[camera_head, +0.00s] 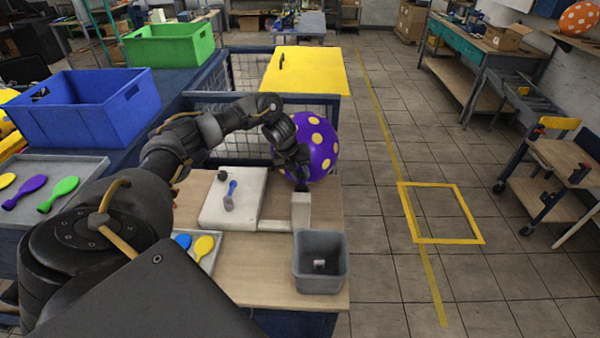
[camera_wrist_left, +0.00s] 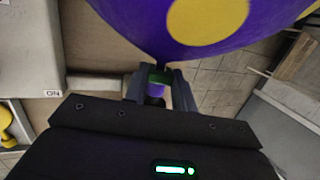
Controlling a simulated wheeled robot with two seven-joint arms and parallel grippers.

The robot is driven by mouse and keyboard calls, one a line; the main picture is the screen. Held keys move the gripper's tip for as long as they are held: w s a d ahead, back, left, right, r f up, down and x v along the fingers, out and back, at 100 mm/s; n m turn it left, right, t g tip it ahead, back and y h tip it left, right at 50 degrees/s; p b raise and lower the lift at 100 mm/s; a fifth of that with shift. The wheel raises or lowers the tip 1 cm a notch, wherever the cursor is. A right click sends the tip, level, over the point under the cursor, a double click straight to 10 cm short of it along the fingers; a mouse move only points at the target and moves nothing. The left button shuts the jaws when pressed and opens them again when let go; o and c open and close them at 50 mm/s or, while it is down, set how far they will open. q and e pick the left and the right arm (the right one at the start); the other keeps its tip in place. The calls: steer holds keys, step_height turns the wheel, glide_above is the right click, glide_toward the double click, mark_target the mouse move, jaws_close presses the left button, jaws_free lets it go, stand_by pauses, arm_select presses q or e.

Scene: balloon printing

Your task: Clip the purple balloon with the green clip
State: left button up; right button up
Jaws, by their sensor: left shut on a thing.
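The purple balloon (camera_head: 322,160) with yellow dots is inflated and stands behind my left gripper (camera_head: 301,185) at the far right corner of the wooden table. In the left wrist view the balloon (camera_wrist_left: 130,22) fills the top, its neck running down between the fingers. My left gripper (camera_wrist_left: 158,88) is shut there, with the green clip (camera_wrist_left: 159,75) between its fingertips at the balloon's neck. Purple shows below the clip. Whether the clip closes fully around the neck cannot be told. My right gripper is not in view.
A white machine (camera_head: 216,216) with a blue-handled lever lies left of the gripper. A white post (camera_head: 301,212) stands just below the gripper. A grey bin (camera_head: 320,280) is at the table's front right. A tray (camera_head: 213,258) holds blue and yellow balloons. Open floor lies to the right.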

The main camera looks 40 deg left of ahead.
arm_select(q)
steer(key=shift+f, duration=0.35)
stand_by(0.4)
steer(key=o, duration=0.9)
steer(key=shift+w, duration=0.1)
steer(key=shift+c, duration=0.2)
steer(key=p+v, duration=0.2)
steer(key=v, duration=0.1)
steer(key=p+v, duration=0.1)
steer(key=shift+w+a+r, duration=0.2)
steer(key=shift+r, duration=0.15)
steer(key=p+v, duration=0.1)
steer(key=v, duration=0.3)
steer(key=shift+w+a+r, duration=0.1)
steer(key=shift+a+r, duration=0.1)
steer(key=shift+a, duration=0.05)
